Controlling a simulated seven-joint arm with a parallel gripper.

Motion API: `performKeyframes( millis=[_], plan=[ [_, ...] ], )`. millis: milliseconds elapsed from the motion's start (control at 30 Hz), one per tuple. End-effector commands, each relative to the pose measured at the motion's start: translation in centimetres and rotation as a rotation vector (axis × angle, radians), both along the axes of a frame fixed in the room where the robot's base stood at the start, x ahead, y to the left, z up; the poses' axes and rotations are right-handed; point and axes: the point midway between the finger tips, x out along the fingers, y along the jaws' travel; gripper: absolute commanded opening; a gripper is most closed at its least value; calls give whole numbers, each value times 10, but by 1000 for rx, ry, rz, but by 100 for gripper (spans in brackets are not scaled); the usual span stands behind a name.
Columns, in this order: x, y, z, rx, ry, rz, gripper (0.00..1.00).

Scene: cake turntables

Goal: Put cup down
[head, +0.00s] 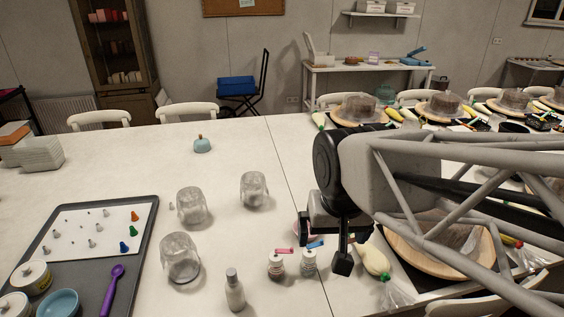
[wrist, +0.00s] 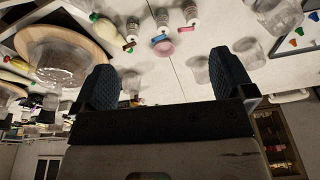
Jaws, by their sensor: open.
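Three clear glass cups stand on the white table in the head view: one at the back (head: 254,190), one at the left (head: 191,205) and one at the front (head: 180,257). They also show at the right of the wrist view (wrist: 250,52). Another clear, cup-like thing (wrist: 131,80) is beside the left finger there; I cannot tell if they touch. My gripper (head: 326,250) is right of the three cups. In the wrist view its fingers (wrist: 167,80) are wide apart, with nothing held between them. A pink round thing (wrist: 162,48) lies beyond the fingers, mostly hidden in the head view.
Small bottles (head: 276,264) with pink and blue tags and a piping bag (head: 373,261) are near my gripper. A grey tray (head: 151,215) with nozzles is at left. A wooden turntable (head: 404,243) is at right, partly behind my arm. The back left table is mostly clear.

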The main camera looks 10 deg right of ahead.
Motion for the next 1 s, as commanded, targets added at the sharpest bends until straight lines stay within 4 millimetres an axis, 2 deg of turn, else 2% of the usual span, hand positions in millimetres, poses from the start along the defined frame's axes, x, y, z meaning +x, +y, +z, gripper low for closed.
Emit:
performKeyframes(
  millis=[100,300,1000],
  plan=[
    [-20,-10,-2,-17,-12,48,100],
    [-35,-16,-4,-33,-20,96,100],
    [-36,-17,-4,-35,-20,101,100]
  ],
)
